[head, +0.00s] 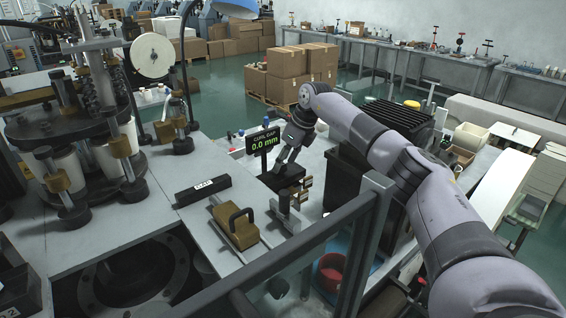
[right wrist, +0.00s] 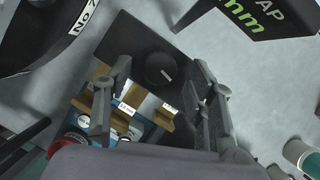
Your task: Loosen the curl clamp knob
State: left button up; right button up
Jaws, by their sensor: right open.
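The curl clamp knob (right wrist: 160,68) is a round black knob with a small pale mark, on a dark plate (right wrist: 122,48) in the right wrist view. My right gripper (right wrist: 161,76) is open, with one finger to each side of the knob in that view; I cannot tell whether they touch it. In the head view my right gripper (head: 286,158) points down over the dark clamp block (head: 283,179) and hides most of the knob. The display (head: 264,142) beside it reads "CURL GAP 0.0 mm". My left gripper is not in view.
Brass blocks with white labels (right wrist: 128,112) sit close to the clamp plate. A labelled black bar (head: 203,190) and a brass block with a black handle (head: 236,226) lie on the machine top. A grey frame rail (head: 310,238) crosses in front.

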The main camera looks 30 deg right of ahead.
jog(key=v, duration=1.1)
jog(key=shift+s+f, duration=0.1)
jog(key=shift+f, duration=0.05)
